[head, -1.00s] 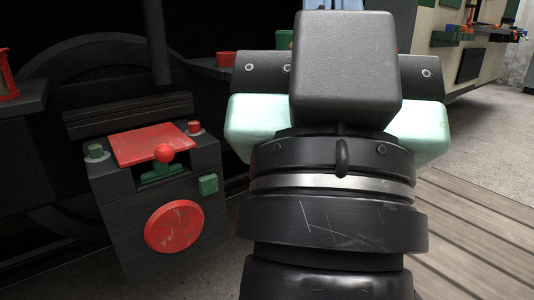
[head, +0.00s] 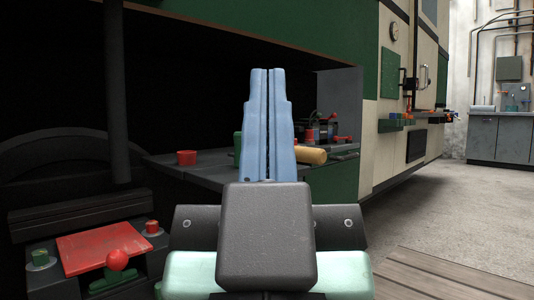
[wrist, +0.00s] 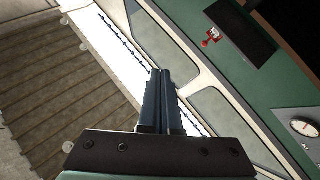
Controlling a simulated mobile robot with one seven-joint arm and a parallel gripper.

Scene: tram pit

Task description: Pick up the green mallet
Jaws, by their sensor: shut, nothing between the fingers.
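My gripper (head: 266,72) stands upright in the middle of the head view, its two blue fingers shut together with nothing between them. The fingers also show shut in the wrist view (wrist: 165,72). I cannot clearly make out the green mallet. A green piece (head: 237,143) shows just left of the fingers, on the dark bench (head: 195,170) behind them; the fingers partly hide it, so I cannot tell what it is. A tan cylinder (head: 312,155) lies to the right of the fingers on the same bench.
A red cup (head: 187,158) and red-and-black tools (head: 325,130) are on the bench. A box with a red lid (head: 100,248) and red knob stands at lower left. Clear concrete floor (head: 420,210) lies at right.

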